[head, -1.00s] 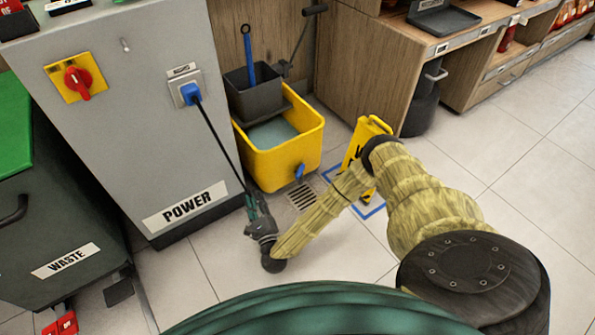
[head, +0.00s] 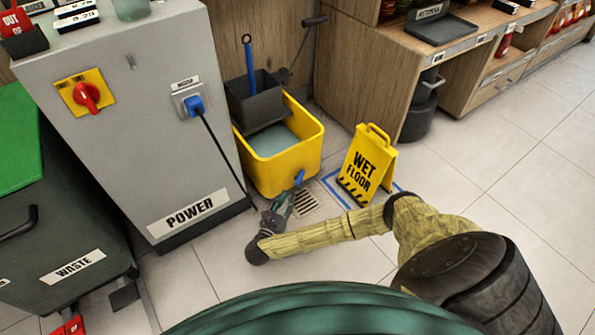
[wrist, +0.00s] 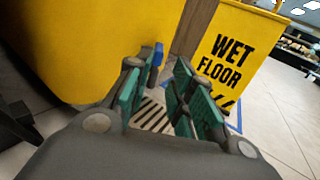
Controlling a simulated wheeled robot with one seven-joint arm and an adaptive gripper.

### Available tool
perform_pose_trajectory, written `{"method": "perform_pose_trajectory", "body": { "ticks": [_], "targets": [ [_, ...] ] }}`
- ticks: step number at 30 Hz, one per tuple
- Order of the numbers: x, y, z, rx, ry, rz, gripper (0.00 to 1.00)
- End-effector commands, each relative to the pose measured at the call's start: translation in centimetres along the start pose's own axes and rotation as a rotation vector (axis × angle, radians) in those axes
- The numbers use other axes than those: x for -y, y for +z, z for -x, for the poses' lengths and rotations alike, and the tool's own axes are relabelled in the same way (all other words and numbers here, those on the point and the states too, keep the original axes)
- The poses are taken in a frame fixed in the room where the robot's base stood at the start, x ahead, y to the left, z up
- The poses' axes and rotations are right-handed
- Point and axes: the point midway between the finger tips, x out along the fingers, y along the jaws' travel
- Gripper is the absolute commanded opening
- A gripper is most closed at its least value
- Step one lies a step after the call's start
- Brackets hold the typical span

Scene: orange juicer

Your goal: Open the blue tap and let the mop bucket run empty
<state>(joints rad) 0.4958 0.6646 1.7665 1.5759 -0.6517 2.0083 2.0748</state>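The yellow mop bucket (head: 285,165) stands on the floor beside the grey power cabinet, with grey-green water in it. Its blue tap (head: 299,178) sticks out low on its front right side. My gripper (head: 287,199) is low in front of the bucket, just below the tap. In the wrist view my gripper (wrist: 166,80) has its teal-padded fingers apart with nothing between them. The blue tap (wrist: 157,54) shows just beyond the left fingertip, partly covered by it; I cannot tell whether they touch. The floor drain (wrist: 152,113) shows between the fingers.
A yellow wet floor sign (head: 367,165) stands inside a blue floor marking, right of the drain (head: 306,204). A black wringer (head: 255,103) with a blue-handled tool sits on the bucket. A black cable runs down from the blue plug (head: 194,105). Open tiles lie at right.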

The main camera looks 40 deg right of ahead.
Motion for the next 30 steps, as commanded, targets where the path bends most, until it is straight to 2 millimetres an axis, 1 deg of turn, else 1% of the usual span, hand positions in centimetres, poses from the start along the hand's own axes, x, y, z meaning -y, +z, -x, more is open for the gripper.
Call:
{"method": "perform_pose_trajectory", "body": {
  "ticks": [18,27,30],
  "targets": [
    [-0.1,-0.1,-5.4,0.004,0.002,0.000,0.23],
    [-0.2,-0.1,-7.7,0.005,0.003,0.000,0.23],
    [-0.3,-0.1,-8.2,0.003,0.004,-0.001,0.23]
  ]
}}
